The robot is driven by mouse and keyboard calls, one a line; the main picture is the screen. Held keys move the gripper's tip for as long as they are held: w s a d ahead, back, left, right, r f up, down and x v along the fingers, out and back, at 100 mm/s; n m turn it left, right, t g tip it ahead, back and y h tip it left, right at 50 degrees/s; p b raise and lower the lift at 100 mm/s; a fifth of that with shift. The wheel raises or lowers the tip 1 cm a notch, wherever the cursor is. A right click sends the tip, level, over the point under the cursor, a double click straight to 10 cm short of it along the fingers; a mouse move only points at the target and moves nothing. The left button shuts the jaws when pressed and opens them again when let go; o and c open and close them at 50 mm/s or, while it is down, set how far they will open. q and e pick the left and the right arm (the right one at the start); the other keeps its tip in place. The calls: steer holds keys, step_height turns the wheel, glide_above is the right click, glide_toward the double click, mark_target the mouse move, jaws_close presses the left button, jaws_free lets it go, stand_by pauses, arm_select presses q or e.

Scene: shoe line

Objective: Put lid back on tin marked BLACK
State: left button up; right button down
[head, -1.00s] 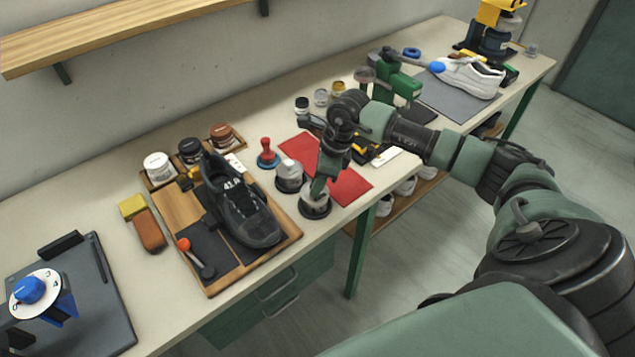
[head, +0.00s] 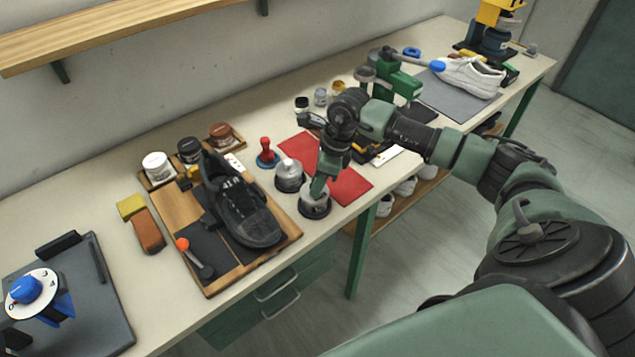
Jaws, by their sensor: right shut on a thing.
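A round tin (head: 316,211) with a dark side stands near the front edge of the bench, right of the shoe board. My right gripper (head: 318,190) points down at it and is shut on a pale silver lid (head: 314,198). The lid is over the tin's top; whether it is fully seated I cannot tell. A second round tin (head: 289,180) with a silver top stands just behind and to the left, apart from my gripper. No marking is readable on either tin. My left gripper is not in view.
A black shoe (head: 242,205) lies on a wooden board (head: 282,241) to the left. A red mat (head: 347,186) lies behind and right of my gripper. A red-handled stamp-like tool (head: 266,153) stands behind the tins. Small jars (head: 321,97) stand at the back.

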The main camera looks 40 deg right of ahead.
steer(key=shift+f+b, duration=0.15)
steer(key=shift+b, duration=0.45)
stand_by(1.1)
steer(key=c, duration=0.7)
jaws_free()
steer(key=shift+r+p, duration=1.9)
steer(key=shift+r, duration=1.65)
jaws_close()
